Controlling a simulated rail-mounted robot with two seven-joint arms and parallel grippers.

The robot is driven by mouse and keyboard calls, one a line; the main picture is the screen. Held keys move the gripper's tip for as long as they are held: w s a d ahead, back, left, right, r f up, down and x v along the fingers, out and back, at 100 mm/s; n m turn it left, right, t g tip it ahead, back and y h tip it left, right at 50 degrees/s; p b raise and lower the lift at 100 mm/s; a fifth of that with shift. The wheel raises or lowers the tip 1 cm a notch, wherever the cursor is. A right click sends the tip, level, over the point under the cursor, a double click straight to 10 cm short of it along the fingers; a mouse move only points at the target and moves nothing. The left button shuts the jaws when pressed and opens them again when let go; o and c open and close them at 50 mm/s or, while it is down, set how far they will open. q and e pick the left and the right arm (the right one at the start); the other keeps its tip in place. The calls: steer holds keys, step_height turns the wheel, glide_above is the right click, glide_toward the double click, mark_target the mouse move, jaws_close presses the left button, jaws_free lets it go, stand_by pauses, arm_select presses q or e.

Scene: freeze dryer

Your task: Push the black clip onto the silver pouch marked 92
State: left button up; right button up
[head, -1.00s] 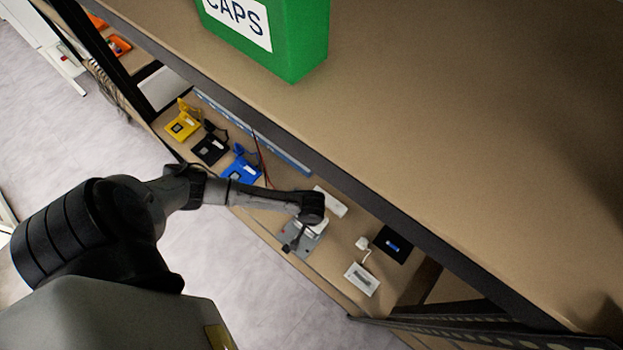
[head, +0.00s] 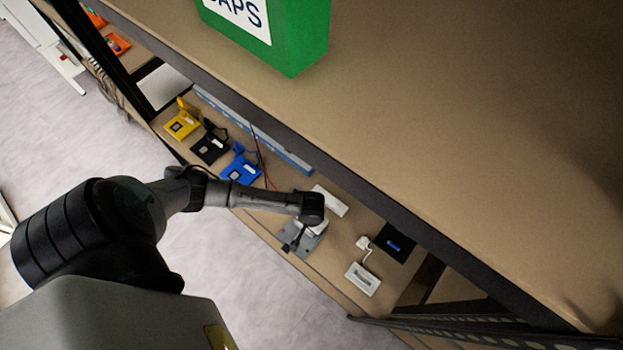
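My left arm reaches in from the left over the lower shelf. Its dark end piece, my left gripper (head: 294,242), points down at a flat grey item (head: 315,240) on that shelf. The arm hides part of this item, and I cannot tell whether it is the silver pouch; no 92 is readable. The fingers are too small and hidden to show open or shut. I cannot make out the black clip for certain; a small dark shape at the gripper could be fingers or a clip. My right gripper is not in view.
Yellow (head: 183,122), black (head: 209,148) and blue (head: 241,170) devices stand in a row on the lower shelf. A white device (head: 362,279) and a black square (head: 394,243) lie to the right. The upper shelf (head: 430,150) with a green CAPS bin (head: 300,40) overhangs.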

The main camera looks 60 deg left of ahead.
arm_select(q)
steer(key=shift+f, duration=0.3)
steer(key=o, duration=1)
steer(key=shift+r, duration=0.1)
step_height(320, 180, up, 14)
steer(key=shift+f+p, duration=0.15)
steer(key=shift+p, duration=0.25)
